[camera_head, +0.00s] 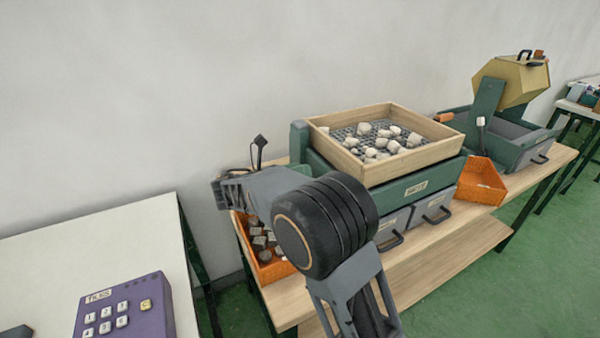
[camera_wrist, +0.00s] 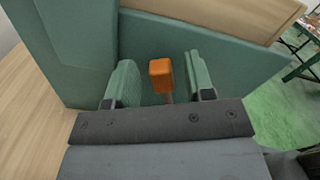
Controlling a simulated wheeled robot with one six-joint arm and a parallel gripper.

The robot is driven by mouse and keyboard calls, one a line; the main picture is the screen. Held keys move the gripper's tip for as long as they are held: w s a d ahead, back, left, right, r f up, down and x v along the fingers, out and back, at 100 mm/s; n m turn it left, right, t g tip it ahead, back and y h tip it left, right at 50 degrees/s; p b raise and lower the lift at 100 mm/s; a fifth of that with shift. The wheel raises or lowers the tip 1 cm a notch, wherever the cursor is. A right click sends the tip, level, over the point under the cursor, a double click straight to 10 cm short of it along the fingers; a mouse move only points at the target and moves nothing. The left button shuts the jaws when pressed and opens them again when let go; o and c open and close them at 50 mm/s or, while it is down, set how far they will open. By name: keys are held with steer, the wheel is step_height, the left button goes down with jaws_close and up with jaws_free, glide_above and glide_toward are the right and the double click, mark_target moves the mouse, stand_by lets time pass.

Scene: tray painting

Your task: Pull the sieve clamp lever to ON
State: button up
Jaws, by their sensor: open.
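The lever's orange knob (camera_wrist: 161,74) stands on a short stem in the wrist view, in front of a green wall. My gripper (camera_wrist: 162,84) is open, with one green finger on each side of the knob. Gaps show between the knob and both fingers, so it is not gripped. The sieve (camera_head: 344,164) is a wooden frame with mesh and several pale lumps, on a green machine (camera_head: 418,190) in the head view. Its wooden edge (camera_wrist: 225,20) shows at the top of the wrist view. My arm hides the gripper and knob in the head view. No ON mark is readable.
Grey drawers (camera_head: 434,211) with dark handles sit under the sieve. Orange bins (camera_head: 483,181) stand at both sides of the machine. A gold drum (camera_head: 520,82) is at the far right. A purple keypad (camera_head: 130,308) lies on the white table (camera_head: 60,258) at left.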

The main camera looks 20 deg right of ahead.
steer(key=shift+w+d, duration=0.1)
steer(key=shift+d, duration=0.3)
jaws_close()
stand_by(0.4)
